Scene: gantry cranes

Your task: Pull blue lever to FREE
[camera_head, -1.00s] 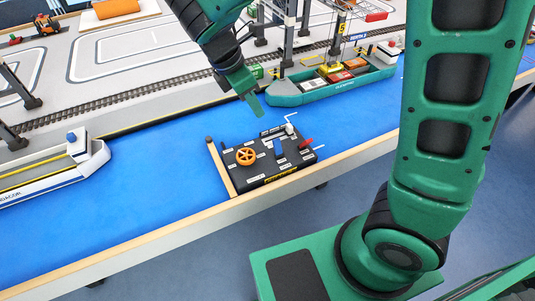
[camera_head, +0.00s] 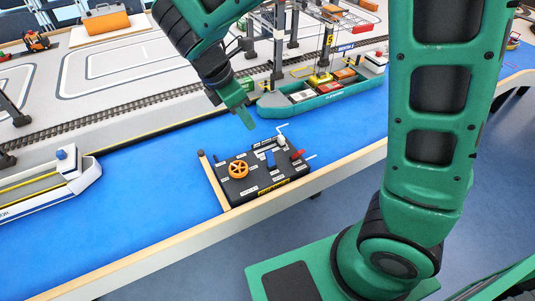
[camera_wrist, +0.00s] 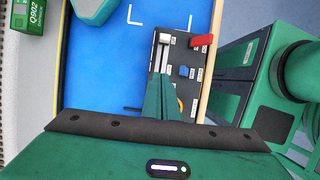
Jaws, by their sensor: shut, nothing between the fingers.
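The blue lever (camera_head: 271,158) stands on a black control panel (camera_head: 255,190) near the front edge of the blue table. In the wrist view the blue lever (camera_wrist: 184,71) is just right of my fingertips, apart from them in the picture. My gripper (camera_head: 250,124) is shut and empty, above and behind the panel in the head view. In the wrist view my gripper (camera_wrist: 160,77) points at the panel and covers part of it. The lever's labels are too small to read.
A red lever (camera_head: 297,154), a white lever (camera_head: 282,142) and an orange wheel (camera_head: 238,169) share the panel. A green ship (camera_head: 310,103) lies behind, and a white boat (camera_head: 70,172) at left. Blue surface between is clear.

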